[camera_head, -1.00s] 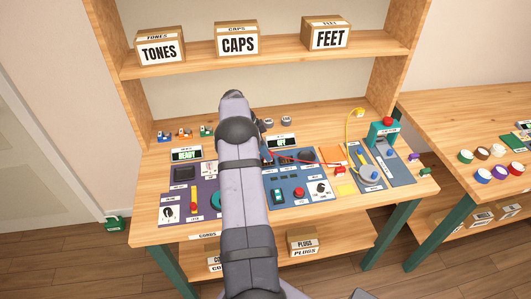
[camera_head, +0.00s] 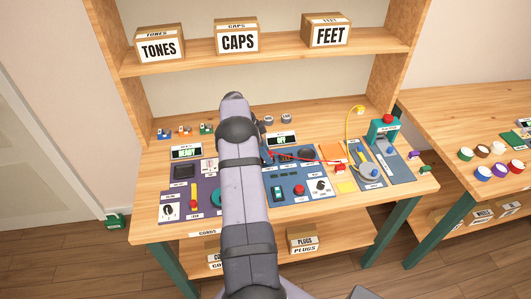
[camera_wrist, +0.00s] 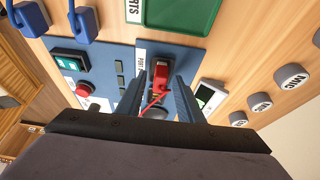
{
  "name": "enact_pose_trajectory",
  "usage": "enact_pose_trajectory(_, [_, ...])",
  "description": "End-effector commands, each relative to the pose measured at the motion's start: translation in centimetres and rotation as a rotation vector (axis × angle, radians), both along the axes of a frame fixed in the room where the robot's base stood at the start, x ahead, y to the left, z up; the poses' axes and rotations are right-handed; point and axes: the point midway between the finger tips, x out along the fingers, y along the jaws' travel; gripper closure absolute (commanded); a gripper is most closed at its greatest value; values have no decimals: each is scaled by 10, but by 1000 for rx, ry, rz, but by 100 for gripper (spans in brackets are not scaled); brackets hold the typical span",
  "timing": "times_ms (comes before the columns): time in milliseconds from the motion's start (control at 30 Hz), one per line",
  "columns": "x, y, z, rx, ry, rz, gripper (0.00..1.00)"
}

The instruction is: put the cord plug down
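The red cord plug (camera_wrist: 160,76) lies at the blue panel, between my two fingertips, by a port label in the wrist view. Its thin red cord (camera_wrist: 153,104) hangs across the space between the fingers. My gripper (camera_wrist: 160,88) is open around the plug, with slim gaps showing beside it. In the head view my arm hides most of the gripper. There the red cord (camera_head: 300,158) runs right over the blue panel to a red end piece (camera_head: 340,168).
A display reading OFF (camera_head: 282,139) stands behind the panel. Round grey caps (camera_wrist: 291,77) lie beside it.

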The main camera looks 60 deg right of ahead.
Motion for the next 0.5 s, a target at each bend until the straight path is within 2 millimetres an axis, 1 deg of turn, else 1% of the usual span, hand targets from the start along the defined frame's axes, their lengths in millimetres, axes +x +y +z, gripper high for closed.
enact_pose_trajectory(200, [0, 0, 8, 0, 0, 0, 66])
enact_pose_trajectory(267, [3, 2, 10, -2, -2, 1, 66])
enact_pose_trajectory(367, [7, 6, 23, -2, -2, 1, 66])
enact_pose_trajectory(500, [15, 13, 47, -3, -4, 1, 66])
